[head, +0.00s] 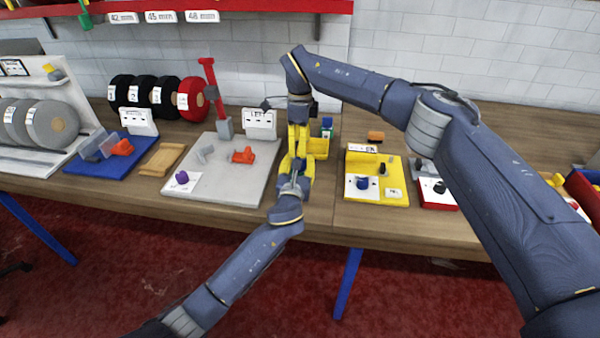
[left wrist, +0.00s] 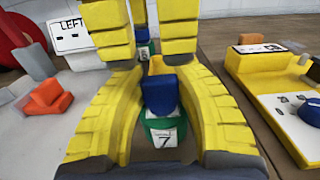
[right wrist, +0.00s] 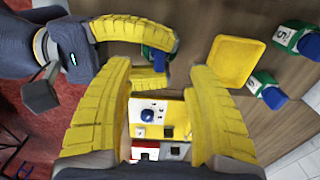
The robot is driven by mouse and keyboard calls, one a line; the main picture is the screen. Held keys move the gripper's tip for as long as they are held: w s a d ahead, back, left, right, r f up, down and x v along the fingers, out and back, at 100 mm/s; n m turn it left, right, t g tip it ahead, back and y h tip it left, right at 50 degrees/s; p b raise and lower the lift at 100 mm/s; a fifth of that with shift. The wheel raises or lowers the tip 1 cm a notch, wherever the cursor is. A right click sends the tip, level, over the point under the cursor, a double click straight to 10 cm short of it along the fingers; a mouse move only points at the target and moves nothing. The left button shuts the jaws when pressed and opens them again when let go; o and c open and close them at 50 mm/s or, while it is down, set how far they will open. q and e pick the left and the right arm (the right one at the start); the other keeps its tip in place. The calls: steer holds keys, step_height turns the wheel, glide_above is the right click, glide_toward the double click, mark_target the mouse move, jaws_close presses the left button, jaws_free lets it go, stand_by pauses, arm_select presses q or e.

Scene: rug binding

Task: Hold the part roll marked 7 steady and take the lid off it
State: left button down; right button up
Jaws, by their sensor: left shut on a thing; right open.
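The part roll marked 7 (left wrist: 163,137) is green with a white label, and its blue lid (left wrist: 160,97) is on it. My left gripper (left wrist: 158,82) is shut on the roll, a finger on each side. The roll and lid also show in the right wrist view (right wrist: 154,58), partly covered by the left fingers. My right gripper (right wrist: 160,72) is open, its fingertips close to the lid end and spread to either side of it; I cannot tell whether they touch.
A yellow tray (right wrist: 236,62) lies close by, with green blue-capped rolls beside it, one marked 5 (right wrist: 287,38). A grey board (head: 225,185) labelled LEFT stands left of the grippers, a yellow block (head: 375,190) right.

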stand_by(0.3)
steer(key=shift+r, duration=1.9)
arm_select(q)
steer(key=shift+f, duration=0.1)
arm_select(e)
steer(key=shift+f, duration=5.8)
steer(key=shift+c, duration=0.2)
jaws_close()
arm_select(q)
steer(key=shift+f, duration=0.1)
arm_select(e)
steer(key=shift+o, duration=0.2)
jaws_free()
steer(key=shift+r, duration=0.15)
arm_select(q)
steer(key=shift+a, duration=0.1)
arm_select(e)
steer(key=shift+r, duration=5.9)
